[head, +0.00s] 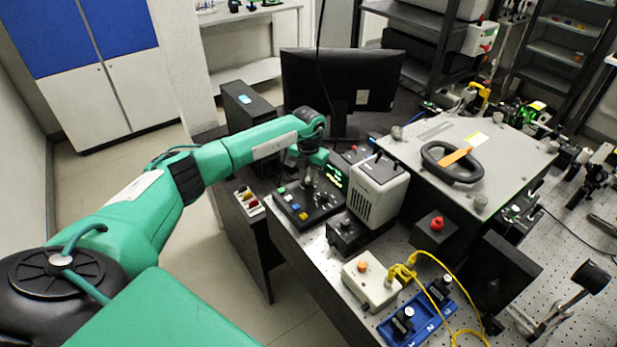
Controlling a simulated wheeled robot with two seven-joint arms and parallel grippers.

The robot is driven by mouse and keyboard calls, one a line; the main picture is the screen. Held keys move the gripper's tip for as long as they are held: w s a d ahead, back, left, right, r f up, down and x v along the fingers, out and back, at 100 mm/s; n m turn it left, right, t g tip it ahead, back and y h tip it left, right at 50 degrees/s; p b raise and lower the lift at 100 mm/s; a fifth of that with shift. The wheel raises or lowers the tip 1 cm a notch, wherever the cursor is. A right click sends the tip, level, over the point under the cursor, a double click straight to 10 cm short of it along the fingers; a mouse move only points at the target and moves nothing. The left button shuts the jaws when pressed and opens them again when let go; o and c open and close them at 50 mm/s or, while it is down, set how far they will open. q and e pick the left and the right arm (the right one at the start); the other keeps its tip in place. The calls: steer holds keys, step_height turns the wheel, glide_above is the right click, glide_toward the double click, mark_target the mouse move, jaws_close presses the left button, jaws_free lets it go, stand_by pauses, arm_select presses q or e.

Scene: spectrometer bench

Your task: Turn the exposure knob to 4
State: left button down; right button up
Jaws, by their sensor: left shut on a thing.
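A black control panel (296,213) with coloured buttons and a small green-lit display (334,175) sits on the bench, left of a light grey box. My left gripper (312,184) points down at the back part of this panel and is shut on a knob there, which appears to be the exposure knob. The knob is mostly hidden by the fingers, and its pointer and scale are too small to read. The display's text is also unreadable. My right gripper is out of view.
A grey-white box (378,188) stands just right of the panel. A monitor (340,78) and a black box (245,104) are behind. A red button (437,224), a white box with an orange button (370,280) and yellow cables lie to the right.

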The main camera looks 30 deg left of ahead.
arm_select(q)
steer(key=m+b, duration=0.6)
steer(key=shift+f, duration=0.2)
steer(key=m+b, duration=0.2)
steer(key=m, duration=0.1)
steer(key=shift+m+b, duration=0.3)
steer(key=m+b, duration=0.2)
steer(key=m, duration=0.1)
steer(key=shift+r+m, duration=0.1)
steer(key=shift+m, duration=0.2)
steer(key=shift+m+b, duration=0.3)
steer(key=shift+m, duration=0.1)
steer(key=shift+m+b, duration=0.55)
steer(key=shift+m, duration=0.65)
steer(key=shift+r+m, duration=0.1)
steer(key=shift+m, duration=0.2)
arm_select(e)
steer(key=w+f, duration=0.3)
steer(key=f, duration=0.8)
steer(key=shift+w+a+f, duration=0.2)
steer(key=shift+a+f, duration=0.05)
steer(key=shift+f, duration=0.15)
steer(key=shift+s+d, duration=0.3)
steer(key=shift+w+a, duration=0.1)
